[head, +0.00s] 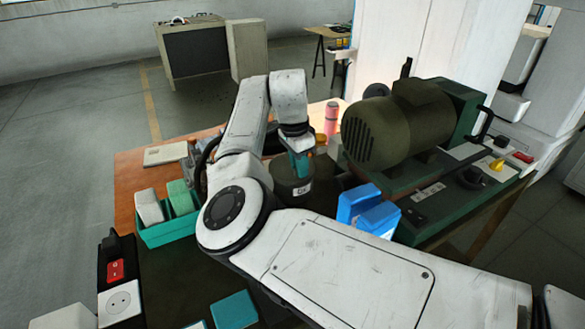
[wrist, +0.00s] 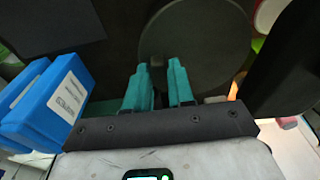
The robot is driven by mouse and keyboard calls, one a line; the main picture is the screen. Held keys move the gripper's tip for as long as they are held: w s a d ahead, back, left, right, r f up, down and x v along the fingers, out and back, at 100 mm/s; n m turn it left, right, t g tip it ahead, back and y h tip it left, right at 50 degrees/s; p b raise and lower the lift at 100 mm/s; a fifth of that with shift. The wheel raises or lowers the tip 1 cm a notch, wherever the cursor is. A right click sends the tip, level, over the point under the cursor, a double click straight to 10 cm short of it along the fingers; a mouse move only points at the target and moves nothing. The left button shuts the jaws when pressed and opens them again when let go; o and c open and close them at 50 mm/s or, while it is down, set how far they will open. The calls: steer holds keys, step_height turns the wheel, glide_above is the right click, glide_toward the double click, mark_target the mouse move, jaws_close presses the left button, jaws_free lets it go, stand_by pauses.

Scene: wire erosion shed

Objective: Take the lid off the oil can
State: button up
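The oil can is a dark, squat cylinder (head: 290,191) with a small pale label, standing on the table beyond my arm. Its round dark lid (wrist: 208,50) fills the upper middle of the wrist view, with a small dark knob (wrist: 157,60) near the lid's left side. My gripper (head: 300,172) points down at the can's top. In the wrist view my gripper's teal fingers (wrist: 158,66) are apart, with the knob between their tips. Whether the fingers press on the knob or only stand around it cannot be told. The lid appears to sit on the can.
Blue boxes (head: 368,210) stand right of the can, and a big green motor (head: 400,125) is behind them. A pink bottle (head: 331,118) stands behind the can. A teal bin (head: 170,231) with boxes is at the left. Bare orange tabletop (head: 135,185) shows at the left edge.

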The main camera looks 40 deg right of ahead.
jaws_close()
steer(key=shift+r, duration=0.2)
